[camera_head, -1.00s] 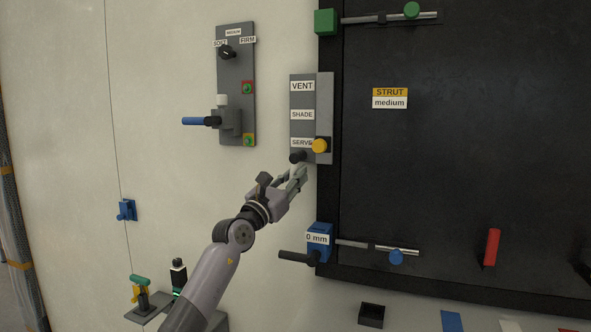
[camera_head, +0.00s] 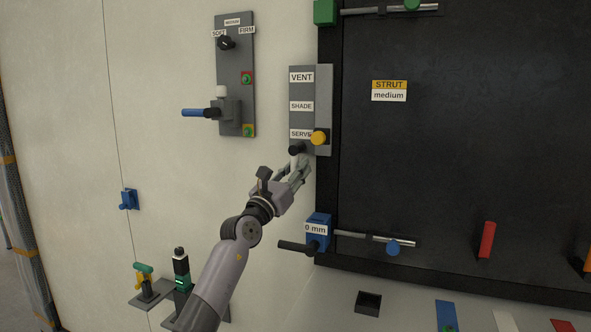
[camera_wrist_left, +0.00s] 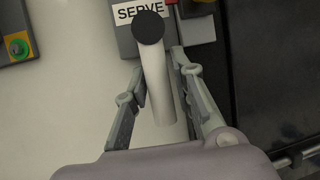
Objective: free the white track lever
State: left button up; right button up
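The white track lever (camera_wrist_left: 158,85) has a pale shaft with a black knob and stands out from the grey panel (camera_head: 297,87) labelled VENT, SHADE and SERVE. Its knob (camera_head: 296,150) is at the lower end, by the SERVE label. A yellow knob (camera_head: 319,138) is on the panel's right side, close to SERVE. My left gripper (camera_head: 299,170) is at the lever from below. In the left wrist view its fingers (camera_wrist_left: 165,100) are apart, one on either side of the white shaft, with a gap at the left. Whether the right finger touches is unclear. My right gripper is out of view.
A grey panel with a dial and a blue handle (camera_head: 195,113) is to the left. A blue block (camera_head: 318,232) reading 0 mm, with a black handle, sits below the lever. The black board's frame (camera_head: 326,190) runs close along the right.

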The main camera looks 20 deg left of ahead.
pick_arm(q)
jog(key=shift+o, duration=1.4)
jog(key=v, duration=1.2)
